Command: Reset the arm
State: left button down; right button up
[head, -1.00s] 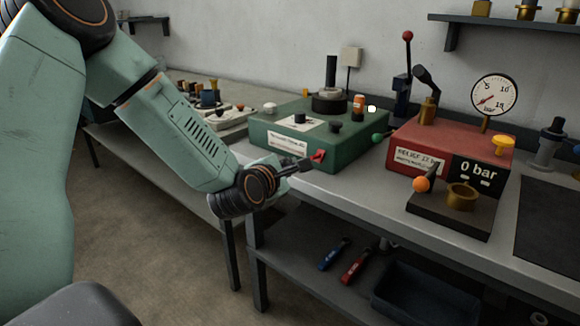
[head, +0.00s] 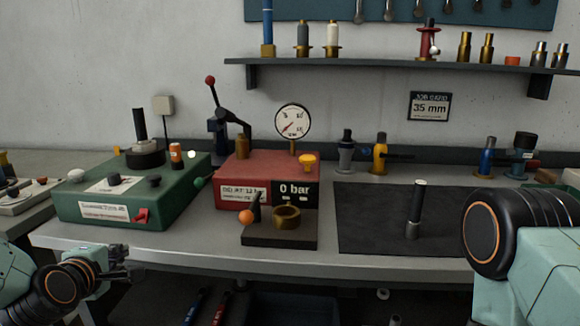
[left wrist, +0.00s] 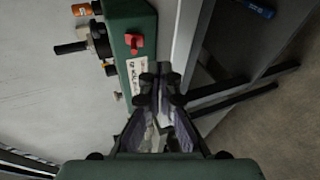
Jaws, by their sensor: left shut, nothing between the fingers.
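My left gripper (head: 122,265) is at the lower left of the head view, in front of the bench edge and below the green box (head: 170,198). It is shut and empty. In the left wrist view its two fingers (left wrist: 160,90) meet beside the bench's front edge, with the green box and its red switch (left wrist: 134,43) beyond. My right arm (head: 530,245) shows at the right edge of the head view as a black joint and a green link. Its gripper is outside the picture.
The bench holds a red box (head: 255,172) with a gauge (head: 293,121), a brass cup (head: 286,216) on a dark base, and a black mat (head: 365,225) with an upright black-and-silver tool (head: 415,210). A wall shelf (head: 390,64) carries several fittings. Floor space lies before the bench.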

pick_arm(q)
jog(key=s+d+f+m+g+h, duration=0.1)
jog(key=s+d+f+m+g, duration=0.2)
jog(key=s+d+f+m, duration=0.35)
jog(key=s+d+f+m+g+h, duration=0.1)
jog(key=s+d+f+m+g, duration=0.25)
jog(key=s+f+m, duration=0.6)
jog(key=s+d+f+m+g, duration=0.1)
jog(key=s+f+g, duration=0.1)
jog(key=s+f, duration=0.2)
jog(key=s+d+f+m+g, duration=0.1)
jog(key=s+f, duration=0.3)
jog(key=s, duration=0.6)
jog(key=s+f+m+g, duration=0.1)
jog(key=s+f+g, duration=0.3)
jog(key=s, duration=0.3)
jog(key=shift+s+d+f, duration=0.3)
jog(key=shift+s+d, duration=0.05)
jog(key=shift+d, duration=0.05)
